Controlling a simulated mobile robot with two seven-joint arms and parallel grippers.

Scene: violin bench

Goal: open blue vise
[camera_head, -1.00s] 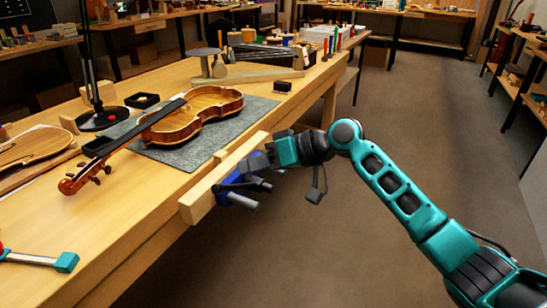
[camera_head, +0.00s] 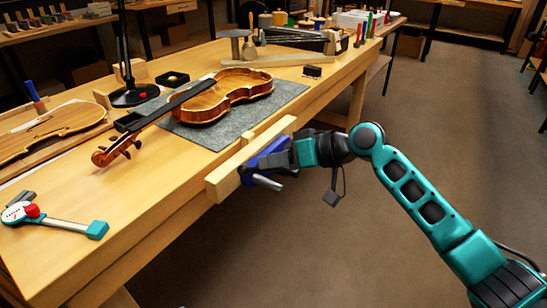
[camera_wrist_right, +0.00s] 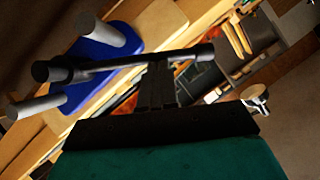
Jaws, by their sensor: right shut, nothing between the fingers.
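My right gripper (camera_head: 278,161) is at the vise's front, close to the handle. Its dark fingers (camera_wrist_right: 158,72) are together and overlap the bar in the wrist view; I cannot tell whether they touch it. My left gripper is out of view.
A violin (camera_head: 222,97) lies on a grey mat (camera_head: 284,93) on the bench (camera_head: 160,195). A gauge with a teal end (camera_head: 97,230) lies at the front left. A lamp base (camera_head: 135,96) stands behind. The floor (camera_head: 330,255) before the vise is clear.

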